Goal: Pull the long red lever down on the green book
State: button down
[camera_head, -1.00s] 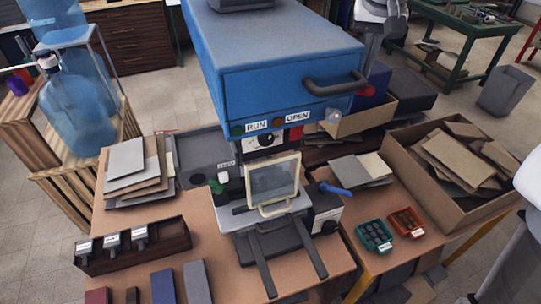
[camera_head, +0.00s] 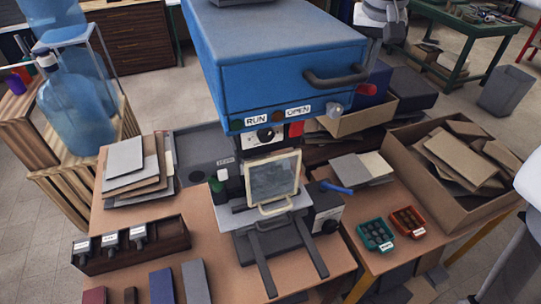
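A blue press-like machine (camera_head: 285,80) with RUN and OPEN labels stands over the middle table. A short red cylinder (camera_head: 367,90) shows at its right side, perhaps the end of the red lever; the rest of it is hidden. A small red part (camera_head: 296,129) also shows under the machine head. Below, a cream-framed pale panel (camera_head: 272,180) stands tilted on the machine's bed. I cannot make out a green book. A white and grey arm part (camera_head: 383,12) is behind the machine at the top, its fingers not distinguishable.
Dark red, blue and grey books (camera_head: 196,282) stand at the table's front edge. A dark wooden box (camera_head: 130,245) with labelled stamps is at left. Teal (camera_head: 375,235) and orange (camera_head: 407,221) trays and a cardboard box (camera_head: 400,165) are at right. Water bottles (camera_head: 75,110) stand far left.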

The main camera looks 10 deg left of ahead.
aim_at(364, 84)
jog(key=shift+s+d+f+b, duration=0.15)
jog(key=shift+s+f+b, duration=0.1)
jog(key=shift+f+b, duration=0.55)
jog(key=shift+s+d+f+b, duration=0.15)
jog(key=shift+s+f+b, duration=0.1)
jog(key=shift+f+b, duration=0.55)
jog(key=shift+f, duration=0.2)
jog(key=f, duration=0.1)
jog(key=f+b, duration=0.2)
jog(key=shift+s+d+f, duration=0.15)
jog(key=shift+s+d, duration=0.05)
jog(key=shift+s, duration=0.05)
jog(key=shift+s+b+x, duration=0.2)
jog(key=shift+b+x, duration=0.4)
jog(key=shift+x, duration=0.2)
jog(key=shift+s+b+x, duration=0.2)
jog(key=shift+b+x, duration=0.4)
jog(key=shift+x, duration=0.25)
jog(key=shift+f, duration=0.1)
